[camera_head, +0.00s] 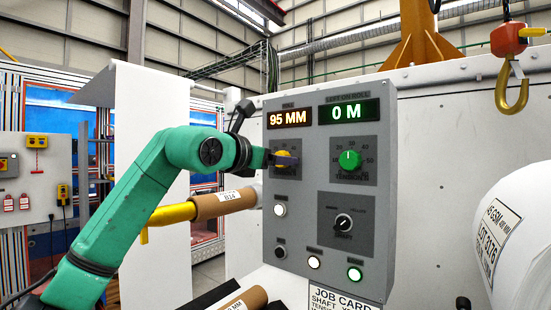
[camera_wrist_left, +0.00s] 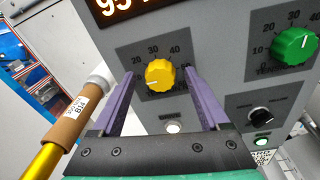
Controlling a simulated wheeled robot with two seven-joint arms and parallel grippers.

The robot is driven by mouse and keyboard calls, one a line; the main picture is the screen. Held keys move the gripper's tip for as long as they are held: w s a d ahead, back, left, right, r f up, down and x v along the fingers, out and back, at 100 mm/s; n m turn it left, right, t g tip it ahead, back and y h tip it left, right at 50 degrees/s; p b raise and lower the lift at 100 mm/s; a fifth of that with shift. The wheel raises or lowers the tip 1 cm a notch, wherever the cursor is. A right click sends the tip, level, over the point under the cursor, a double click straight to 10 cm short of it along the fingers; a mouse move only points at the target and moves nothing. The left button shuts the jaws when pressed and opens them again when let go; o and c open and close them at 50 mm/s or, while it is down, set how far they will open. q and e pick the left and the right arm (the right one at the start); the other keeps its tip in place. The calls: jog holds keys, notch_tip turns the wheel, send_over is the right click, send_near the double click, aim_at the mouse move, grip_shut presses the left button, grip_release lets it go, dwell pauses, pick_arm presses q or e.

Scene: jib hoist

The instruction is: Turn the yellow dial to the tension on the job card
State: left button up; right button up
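The yellow dial (camera_wrist_left: 160,75) is on the grey control panel, with 20, 30 and 40 readable around it in the left wrist view. Its white mark points left and slightly down, below the 20. In the head view the dial (camera_head: 282,157) is partly covered by my left gripper (camera_head: 285,160). In the left wrist view the purple fingers of my left gripper (camera_wrist_left: 159,75) are open, one on each side of the dial, with gaps showing. The job card (camera_head: 338,299) is cut off at the bottom; its tension value is not visible. My right gripper is not in view.
The panel (camera_head: 321,228) also carries a green dial (camera_head: 350,159), a black selector knob (camera_head: 343,222), lit buttons and displays reading 95 MM and 0 M. A cardboard core (camera_head: 222,203) on a yellow shaft is left of it. A hoist hook (camera_head: 511,92) hangs at right above a white roll (camera_head: 520,245).

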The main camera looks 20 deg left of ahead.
pick_arm(q)
jog(key=b+v, duration=0.5)
jog(key=v, duration=0.9)
jog(key=shift+s+b, duration=0.25)
jog(key=shift+b, duration=0.15)
